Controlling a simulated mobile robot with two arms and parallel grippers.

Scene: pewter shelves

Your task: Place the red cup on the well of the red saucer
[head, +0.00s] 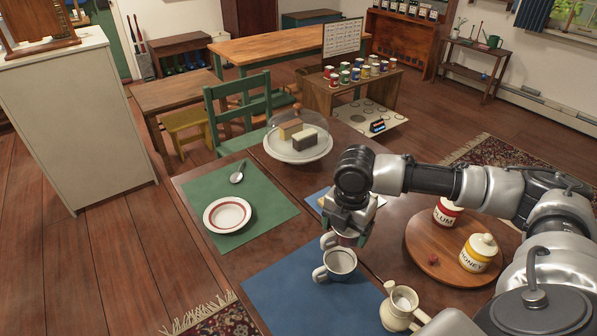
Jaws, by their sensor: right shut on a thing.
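My right gripper (350,222) points down over the table, shut on a cup with a dark red band (347,241), which I take to be the red cup. The fingers and the cup in front hide much of it; its pale handle shows at the left. A white saucer with a red ring (227,214) lies on the green mat (273,207), to the left of the gripper, with its well empty. My left gripper is not in view.
A white cup with a dark rim (338,264) stands just in front of the held cup, by the blue mat (300,295). A cream jug (399,308) and a round wooden board (427,259) with jars are to the right. A domed cake stand (299,146) is behind.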

